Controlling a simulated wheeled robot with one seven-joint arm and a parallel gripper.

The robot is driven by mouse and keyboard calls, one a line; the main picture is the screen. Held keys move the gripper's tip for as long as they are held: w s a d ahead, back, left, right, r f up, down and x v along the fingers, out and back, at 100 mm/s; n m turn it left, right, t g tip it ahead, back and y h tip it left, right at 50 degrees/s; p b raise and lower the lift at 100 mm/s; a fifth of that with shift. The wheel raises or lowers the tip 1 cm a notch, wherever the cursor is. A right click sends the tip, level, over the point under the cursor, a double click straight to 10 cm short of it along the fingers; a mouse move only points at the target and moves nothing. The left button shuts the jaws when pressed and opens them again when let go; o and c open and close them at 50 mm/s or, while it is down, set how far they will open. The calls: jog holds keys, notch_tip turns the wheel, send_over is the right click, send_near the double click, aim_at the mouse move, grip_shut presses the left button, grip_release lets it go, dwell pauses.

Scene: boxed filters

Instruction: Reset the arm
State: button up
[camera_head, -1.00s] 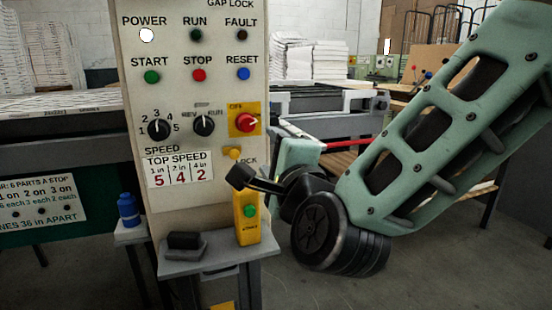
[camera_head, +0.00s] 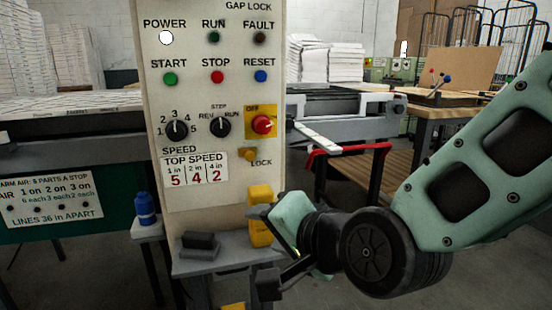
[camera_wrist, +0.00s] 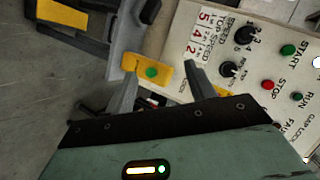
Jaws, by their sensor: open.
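My gripper (camera_head: 264,248) is in the lower middle of the head view, in front of the panel's lower right edge. Its fingers are spread with nothing seen between them. In the wrist view the two fingers of my gripper (camera_wrist: 162,72) stand apart, and the yellow box (camera_wrist: 163,82) with a green button shows beyond the gap. In the head view this yellow box (camera_head: 260,199) is partly hidden by my gripper. I cannot tell whether they touch. My green arm comes in from the right.
The control panel (camera_head: 215,100) has buttons, two black knobs and a red switch (camera_head: 262,124). A grey shelf (camera_head: 220,262) juts out below, close to my gripper. A blue bottle (camera_head: 145,208) stands left of the panel. A wooden table (camera_head: 440,112) is behind on the right.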

jog(key=s+d+f+n+g+h, duration=0.4)
jog(key=s+d+n+g, duration=0.1)
jog(key=s+d+n, duration=0.25)
jog(key=s+d+f+n+g+h, duration=0.3)
jog(key=s+d+f+n+g, duration=0.15)
jog(key=s+d+n, duration=0.35)
notch_tip(320, 180, up, 21)
jog(key=m+p, duration=0.2)
jog(key=p, duration=1.8)
jog(key=shift+s+a+f+g, duration=0.2)
jog(key=shift+s+a+g, duration=0.15)
jog(key=shift+s, duration=0.1)
